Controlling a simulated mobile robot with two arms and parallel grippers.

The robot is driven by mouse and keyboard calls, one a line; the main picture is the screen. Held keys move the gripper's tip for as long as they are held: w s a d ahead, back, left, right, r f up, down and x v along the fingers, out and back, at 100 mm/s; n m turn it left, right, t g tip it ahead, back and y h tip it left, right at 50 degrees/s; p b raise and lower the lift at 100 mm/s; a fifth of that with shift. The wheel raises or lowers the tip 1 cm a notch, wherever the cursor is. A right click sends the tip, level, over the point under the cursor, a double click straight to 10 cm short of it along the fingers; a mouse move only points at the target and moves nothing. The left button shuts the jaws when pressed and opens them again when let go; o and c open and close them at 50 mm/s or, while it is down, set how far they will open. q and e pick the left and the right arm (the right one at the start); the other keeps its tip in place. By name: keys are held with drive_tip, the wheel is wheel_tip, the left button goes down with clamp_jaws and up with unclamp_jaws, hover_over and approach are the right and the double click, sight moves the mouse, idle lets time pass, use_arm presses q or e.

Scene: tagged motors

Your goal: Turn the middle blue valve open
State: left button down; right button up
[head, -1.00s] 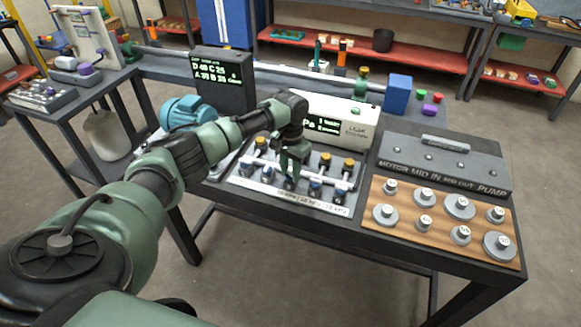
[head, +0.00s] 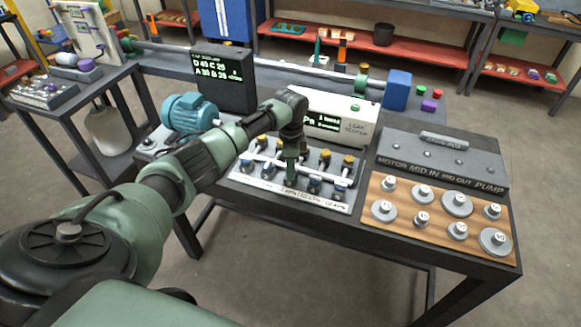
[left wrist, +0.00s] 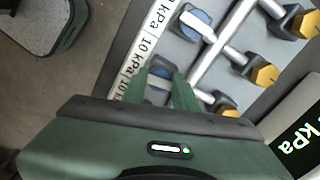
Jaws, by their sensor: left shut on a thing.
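The valve panel (head: 240,178) lies on the table with a row of blue valves along its front and yellow ones behind. My left gripper (head: 291,183) reaches down onto the middle of the blue row. In the left wrist view its fingers (left wrist: 168,88) are shut on a blue valve (left wrist: 159,73), which is mostly hidden between them. Another blue valve with a white handle (left wrist: 195,22) stands apart from the fingers. In the head view blue valves (head: 315,185) and (head: 268,172) flank the gripper. The right gripper is not in view.
Yellow valves (left wrist: 265,74) and white pipes lie close to the fingers. Behind the panel stand a leak tester box (head: 335,115), a dark display (head: 222,78) and a teal motor (head: 190,113). A wooden board (head: 438,213) with several round weights lies to the right.

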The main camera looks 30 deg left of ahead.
use_arm(q)
drive_tip(key=shift+w+r+m, duration=0.1)
drive_tip(key=shift+m, duration=0.7)
drive_tip(key=c, duration=1.1)
unclamp_jaws()
wheel_tip(320, 180, up, 8)
drive_tip(key=shift+f+b, duration=0.1)
drive_tip(key=shift+b, duration=0.6)
drive_tip(key=shift+f, duration=0.1)
